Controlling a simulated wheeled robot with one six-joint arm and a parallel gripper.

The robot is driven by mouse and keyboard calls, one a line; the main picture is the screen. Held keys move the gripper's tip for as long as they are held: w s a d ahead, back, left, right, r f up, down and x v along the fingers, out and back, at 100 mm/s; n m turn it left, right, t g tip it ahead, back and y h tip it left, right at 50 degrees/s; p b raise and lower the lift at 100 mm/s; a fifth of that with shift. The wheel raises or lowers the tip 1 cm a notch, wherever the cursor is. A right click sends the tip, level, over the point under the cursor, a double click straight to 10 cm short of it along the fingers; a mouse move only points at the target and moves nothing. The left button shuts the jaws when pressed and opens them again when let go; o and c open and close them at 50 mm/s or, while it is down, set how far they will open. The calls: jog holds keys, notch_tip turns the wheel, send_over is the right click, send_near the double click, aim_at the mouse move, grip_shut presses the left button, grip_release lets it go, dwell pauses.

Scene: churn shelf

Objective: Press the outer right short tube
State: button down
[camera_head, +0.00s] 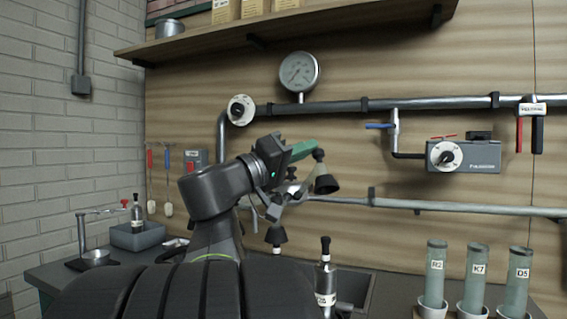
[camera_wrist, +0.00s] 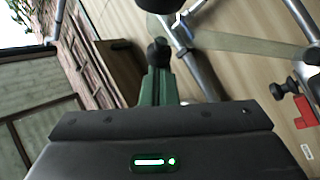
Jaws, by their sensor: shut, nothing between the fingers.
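My gripper (camera_head: 316,155) has green fingers, shut and empty, with dark tips. In the head view the tips are at the upper end of a short pale tube (camera_head: 321,168) above a black cup (camera_head: 326,185); I cannot tell whether they touch. A second black cup (camera_head: 276,236) hangs lower left, and a metal fitting between them is partly hidden by my arm. In the wrist view the closed fingers (camera_wrist: 158,52) point up toward a black rounded part (camera_wrist: 160,4), and a pale strip (camera_wrist: 245,42) runs to the right. I cannot make out every short tube.
Labelled green tubes R2 (camera_head: 435,272), K7 (camera_head: 475,279) and D5 (camera_head: 517,281) stand in white cups at right. A metal pipe (camera_head: 440,205) runs along the wall behind. A black-topped bottle (camera_head: 325,285) stands below. A gauge (camera_head: 299,72) and shelf (camera_head: 330,22) are above.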

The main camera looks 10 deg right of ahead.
jog(key=shift+s+f+b, duration=0.45)
jog(key=shift+f+b, duration=0.25)
jog(key=shift+b, duration=0.2)
jog(key=shift+s+f+b, duration=0.45)
jog(key=shift+f+b, duration=0.2)
jog(key=shift+b, duration=0.2)
jog(key=shift+r, duration=0.1)
notch_tip(320, 180, up, 4)
jog(key=p, duration=0.2)
jog(key=a+f, duration=0.4)
jog(key=a, duration=0.5)
jog(key=shift+s+a+f+p, duration=0.2)
jog(key=shift+f+p, duration=0.05)
jog(key=shift+p, duration=0.05)
jog(key=shift+d, duration=0.15)
jog(key=d+r+b, duration=0.1)
jog(key=d+b, duration=0.1)
jog(key=d, duration=0.7)
jog(key=shift+w+r, duration=0.2)
jog(key=shift+w, duration=0.05)
